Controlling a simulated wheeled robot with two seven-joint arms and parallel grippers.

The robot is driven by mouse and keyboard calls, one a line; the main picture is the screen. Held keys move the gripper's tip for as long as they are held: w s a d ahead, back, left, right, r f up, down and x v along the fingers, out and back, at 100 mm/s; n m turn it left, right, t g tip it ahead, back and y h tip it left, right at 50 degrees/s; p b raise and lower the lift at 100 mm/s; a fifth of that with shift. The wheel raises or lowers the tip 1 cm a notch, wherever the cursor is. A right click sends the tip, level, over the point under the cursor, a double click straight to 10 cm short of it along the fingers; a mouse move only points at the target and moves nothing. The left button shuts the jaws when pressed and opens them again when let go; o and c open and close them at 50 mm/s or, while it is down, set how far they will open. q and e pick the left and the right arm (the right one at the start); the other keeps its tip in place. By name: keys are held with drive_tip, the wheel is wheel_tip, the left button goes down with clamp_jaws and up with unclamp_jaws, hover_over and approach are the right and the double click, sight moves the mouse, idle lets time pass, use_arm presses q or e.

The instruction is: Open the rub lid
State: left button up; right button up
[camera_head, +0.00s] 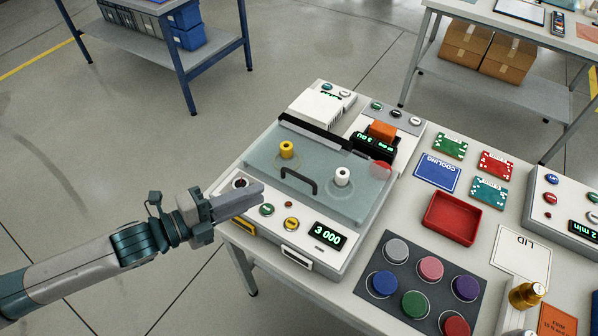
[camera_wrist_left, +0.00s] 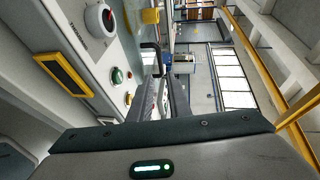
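The rub machine (camera_head: 300,195) on the table has a see-through bluish lid (camera_head: 322,172), lying flat and closed over a yellow post (camera_head: 287,149) and a white post (camera_head: 342,177). A black bar handle (camera_head: 299,181) stands on the lid near its front edge. It also shows in the left wrist view (camera_wrist_left: 158,62). My left gripper (camera_head: 256,192) is over the machine's front-left panel, left of the handle and apart from it, with nothing seen in it. Its fingers look close together; their gap is unclear. My right gripper is not in view.
The front panel has a knob (camera_wrist_left: 100,18), buttons and a "3 000" display (camera_head: 327,235). A red tray (camera_head: 451,217), coloured cards and a dark mat of coloured discs (camera_head: 418,290) lie to the right. A gold-topped bottle (camera_head: 527,295) stands at the lower right. Floor on the left is clear.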

sight(299, 175)
use_arm(q)
drive_tip(key=p+x, duration=0.4)
drive_tip(key=x, duration=0.9)
clamp_jaws()
